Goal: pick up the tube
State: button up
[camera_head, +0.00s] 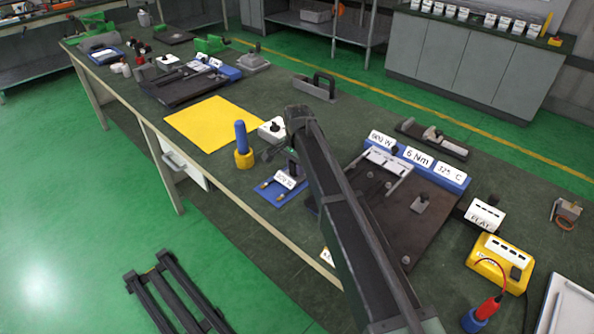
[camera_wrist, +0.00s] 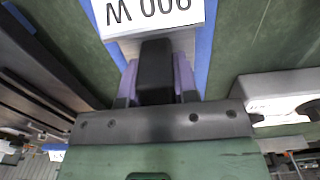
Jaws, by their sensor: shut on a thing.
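My gripper (camera_wrist: 156,84) is shut on a dark, blocky piece (camera_wrist: 155,65) in the wrist view. A white label plate (camera_wrist: 150,14) with black lettering, upside down in that view, is just beyond it, over a blue surface. I cannot tell whether the dark piece is part of the tube. In the head view my gripper (camera_head: 291,164) is low at the blue holder (camera_head: 272,193) with a white label (camera_head: 286,180). My arm hides part of this spot. I cannot make out clearance below the held piece.
A yellow mat (camera_head: 212,124) and a blue-handled tool in a yellow stand (camera_head: 244,158) are to the left. A dark fixture plate (camera_head: 402,225) with a blue labelled block (camera_head: 418,160) is to the right, with a yellow box (camera_head: 498,266) beyond. The green table's front edge is close.

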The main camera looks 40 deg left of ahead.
grip_shut()
jog(key=shift+r, duration=0.1)
notch_tip(320, 180, up, 20)
jog(key=p, duration=2)
